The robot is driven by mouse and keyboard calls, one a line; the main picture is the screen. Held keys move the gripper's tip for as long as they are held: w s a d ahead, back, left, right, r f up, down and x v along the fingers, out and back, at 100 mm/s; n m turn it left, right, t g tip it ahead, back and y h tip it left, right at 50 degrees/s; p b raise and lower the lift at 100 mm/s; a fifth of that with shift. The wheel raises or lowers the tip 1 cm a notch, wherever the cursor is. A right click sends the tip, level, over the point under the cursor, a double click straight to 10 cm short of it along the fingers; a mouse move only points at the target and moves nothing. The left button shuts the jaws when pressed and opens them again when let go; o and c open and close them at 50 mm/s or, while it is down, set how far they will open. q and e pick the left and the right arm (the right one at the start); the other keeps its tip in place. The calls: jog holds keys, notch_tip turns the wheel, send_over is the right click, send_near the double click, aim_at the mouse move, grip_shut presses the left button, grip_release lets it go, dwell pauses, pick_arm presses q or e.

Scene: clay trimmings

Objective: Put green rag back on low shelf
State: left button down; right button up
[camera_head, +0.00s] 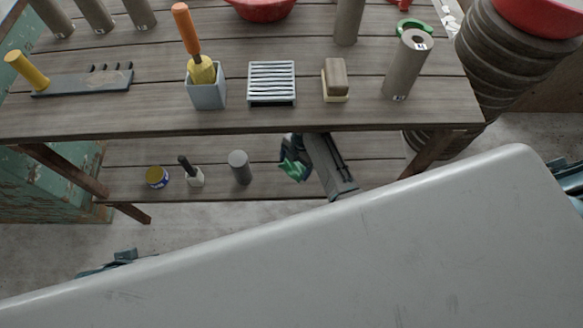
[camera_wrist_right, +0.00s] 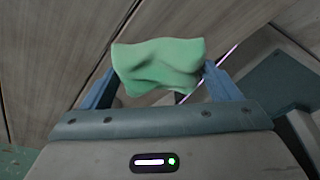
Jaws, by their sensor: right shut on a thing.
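The green rag (camera_head: 291,170) is held in my right gripper (camera_head: 291,150), under the front edge of the upper board in the head view. In the right wrist view the rag (camera_wrist_right: 158,64) is pinched and creased between the two blue fingers (camera_wrist_right: 160,85). The low shelf (camera_head: 215,152) is a plank board beneath the upper board. The rag and gripper appear over its right part; I cannot tell whether the rag touches it. Much of the low shelf is hidden by the upper board. My left gripper is not recognisable in either view.
On the low shelf stand a blue-and-yellow tin (camera_head: 157,178), a small pot with a dark handle (camera_head: 195,177) and a grey cylinder (camera_head: 239,168), left of the gripper. The upper board (camera_head: 150,117) hangs close above. A wooden leg (camera_head: 432,153) stands to the right.

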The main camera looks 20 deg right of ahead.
aim_at(291, 168)
jog(key=shift+w+a, duration=0.4)
jog(key=shift+a, duration=0.2)
notch_tip(291, 168, down, 3)
jog(key=shift+d+b, duration=0.1)
jog(key=shift+b, duration=0.45)
pick_arm(q)
jog(key=shift+w+d+f+t, duration=0.4)
jog(key=shift+w+d+f, duration=0.1)
jog(key=shift+f, duration=0.15)
pick_arm(e)
jog(key=shift+f, duration=0.25)
jog(key=shift+f, duration=0.1)
jog(key=o, duration=0.9)
jog(key=shift+s, duration=0.1)
